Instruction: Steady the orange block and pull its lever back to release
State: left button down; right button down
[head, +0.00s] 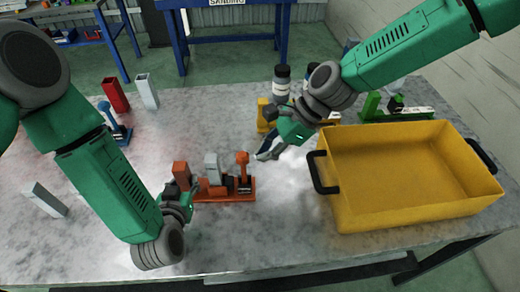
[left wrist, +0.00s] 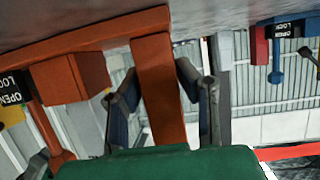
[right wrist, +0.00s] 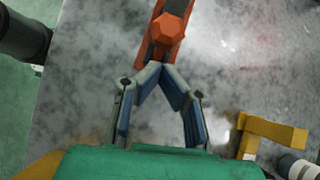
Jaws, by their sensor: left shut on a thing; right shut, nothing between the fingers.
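The orange block (head: 222,194) stands on the grey table, left of centre in the head view. It has an upright orange post, a grey block and a lever (head: 243,172) with an orange knob at its right end. My left gripper (head: 184,190) is shut on the post at the block's left end; the left wrist view shows the orange post (left wrist: 158,85) between both fingers. My right gripper (head: 265,153) is shut and empty, up and right of the lever. In the right wrist view its fingertips (right wrist: 162,70) meet just short of the orange knob (right wrist: 167,28), seemingly apart from it.
A yellow bin (head: 405,212) with black handles stands at the right. A blue lever block (head: 115,125), a green one (head: 395,113) and a yellow part (head: 264,115) sit farther back. Red (head: 115,95) and grey bars stand at the left. The front middle is clear.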

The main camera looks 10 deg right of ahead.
pick_arm(q)
jog(key=c, duration=0.9)
grip_release()
pick_arm(e)
jog(key=w+d+r, duration=0.1)
jog(key=d+r, duration=0.6)
jog(key=d, duration=0.3)
jog(key=shift+d+r, duration=0.2)
jog(key=shift+r, duration=0.2)
pick_arm(q)
jog(key=p+v, duration=0.2)
jog(key=v, duration=0.2)
jog(key=shift+p+v, duration=1)
jog(key=shift+v, duration=1)
jog(key=o, duration=0.6)
pick_arm(e)
notch_tip(320, 180, up, 4)
